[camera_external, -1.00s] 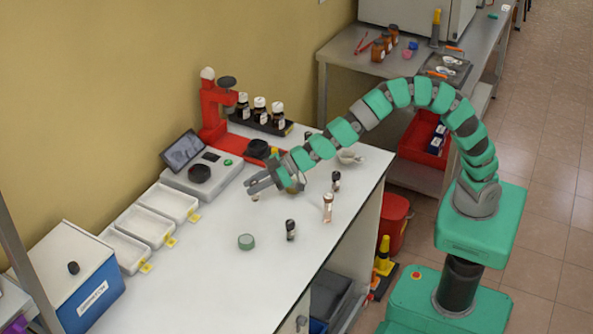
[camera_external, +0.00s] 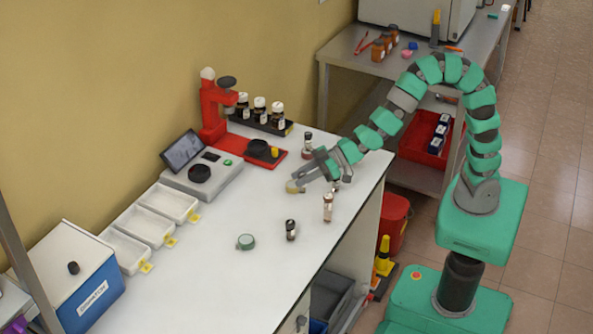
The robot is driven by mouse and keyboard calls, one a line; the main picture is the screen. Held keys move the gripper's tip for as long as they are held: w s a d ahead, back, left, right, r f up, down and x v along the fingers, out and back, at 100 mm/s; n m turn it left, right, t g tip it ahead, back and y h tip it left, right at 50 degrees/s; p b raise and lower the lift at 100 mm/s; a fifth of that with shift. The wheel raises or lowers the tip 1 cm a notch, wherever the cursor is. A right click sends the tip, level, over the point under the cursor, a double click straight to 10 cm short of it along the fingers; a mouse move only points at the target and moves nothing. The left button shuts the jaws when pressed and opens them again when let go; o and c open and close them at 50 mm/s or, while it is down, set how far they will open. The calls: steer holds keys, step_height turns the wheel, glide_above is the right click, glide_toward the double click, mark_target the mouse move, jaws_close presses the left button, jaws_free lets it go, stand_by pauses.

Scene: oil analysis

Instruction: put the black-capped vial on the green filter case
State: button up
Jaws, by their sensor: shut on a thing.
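The green filter case (camera_external: 246,242), a small round disc, lies on the white bench with nothing on it. A black-capped vial (camera_external: 290,230) stands upright to its right. Another dark-capped vial (camera_external: 307,145) stands farther back, behind my gripper. A third is mostly hidden behind my arm. My gripper (camera_external: 297,185) is low over the bench, to the upper right of the green case and apart from it. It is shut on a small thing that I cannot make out. A yellowish round thing (camera_external: 291,187) shows at its fingertips; I cannot tell whether they touch it.
A brown-capped vial (camera_external: 327,207) stands to the right of the nearer black-capped vial. White trays (camera_external: 145,223), a scale (camera_external: 201,176) and a red stand (camera_external: 212,110) line the wall.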

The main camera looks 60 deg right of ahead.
steer(key=shift+s+d, duration=0.3)
steer(key=shift+s, duration=0.1)
steer(key=w+a+b, duration=0.3)
steer(key=w+a, duration=0.3)
steer(key=w, duration=0.1)
step_height(320, 180, up, 7)
steer(key=n+g+y+b, duration=0.3)
steer(key=n+g+b, duration=0.2)
steer(key=n+g, duration=0.15)
glide_above(246, 238)
steer(key=shift+a+f+b, duration=0.1)
steer(key=shift+f+b, duration=1.1)
steer(key=shift+f, duration=3.6)
steer(key=shift+f, duration=0.1)
steer(key=o, duration=1)
steer(key=shift+r, duration=0.2)
